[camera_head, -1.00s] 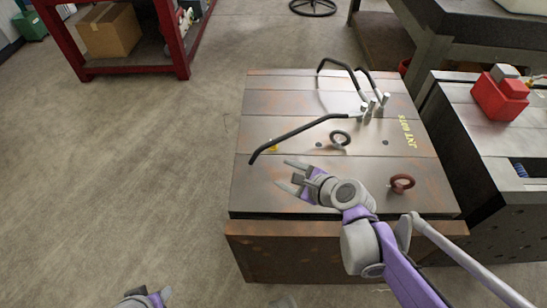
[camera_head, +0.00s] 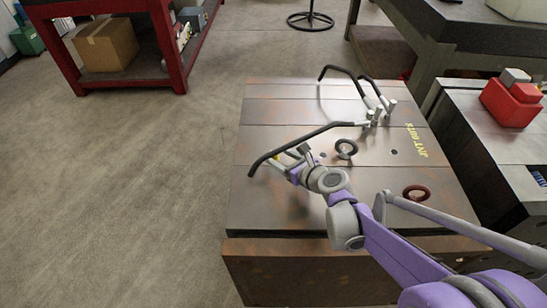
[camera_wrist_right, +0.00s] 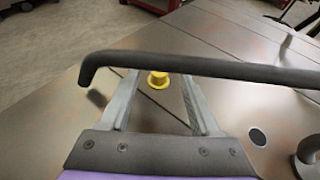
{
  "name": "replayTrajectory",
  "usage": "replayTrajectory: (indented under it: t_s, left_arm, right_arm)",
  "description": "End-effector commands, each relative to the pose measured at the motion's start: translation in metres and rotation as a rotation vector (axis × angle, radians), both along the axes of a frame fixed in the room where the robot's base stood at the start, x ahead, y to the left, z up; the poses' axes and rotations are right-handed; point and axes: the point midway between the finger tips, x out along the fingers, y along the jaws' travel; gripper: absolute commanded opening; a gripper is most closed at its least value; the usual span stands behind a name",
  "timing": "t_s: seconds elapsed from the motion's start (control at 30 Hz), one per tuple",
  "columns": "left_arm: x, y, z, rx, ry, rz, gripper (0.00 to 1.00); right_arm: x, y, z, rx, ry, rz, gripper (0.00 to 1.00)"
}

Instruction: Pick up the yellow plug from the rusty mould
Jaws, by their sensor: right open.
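The rusty mould (camera_head: 265,215) is a brown, rust-stained steel block with a flat top in the middle of the head view. The yellow plug (camera_wrist_right: 158,80) is small and round on the mould's top; in the wrist view it shows between my right fingers, just under a black bar (camera_wrist_right: 215,67). In the head view the plug is mostly hidden by the bar and gripper. My right gripper (camera_head: 284,157) is open and empty, at the bar's bent left end. The bar crosses in front of its fingertips in the wrist view. My left gripper is out of view.
More black bent handles (camera_head: 350,75) stand at the mould's back. A second mould with a red block (camera_head: 510,103) is at the right. The floor at left is clear.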

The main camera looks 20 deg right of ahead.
Motion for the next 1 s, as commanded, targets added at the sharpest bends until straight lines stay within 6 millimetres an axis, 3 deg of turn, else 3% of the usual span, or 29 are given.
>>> replayTrajectory:
  t_s: [0.13, 0.37, 0.73, 1.0]
  left_arm:
    - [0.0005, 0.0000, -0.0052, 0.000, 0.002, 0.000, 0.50]
    - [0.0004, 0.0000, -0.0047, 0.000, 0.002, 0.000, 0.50]
    - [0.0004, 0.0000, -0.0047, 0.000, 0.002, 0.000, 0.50]
    - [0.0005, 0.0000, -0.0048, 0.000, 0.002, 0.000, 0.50]
  right_arm:
    - [0.0135, 0.0034, -0.0063, 0.000, 0.001, 0.002, 0.64]
    - [0.0147, 0.0034, -0.0057, -0.001, 0.000, 0.001, 0.64]
    - [0.0145, 0.0034, -0.0057, -0.001, 0.000, 0.001, 0.01]
    - [0.0144, 0.0035, -0.0057, -0.001, 0.000, 0.001, 0.00]
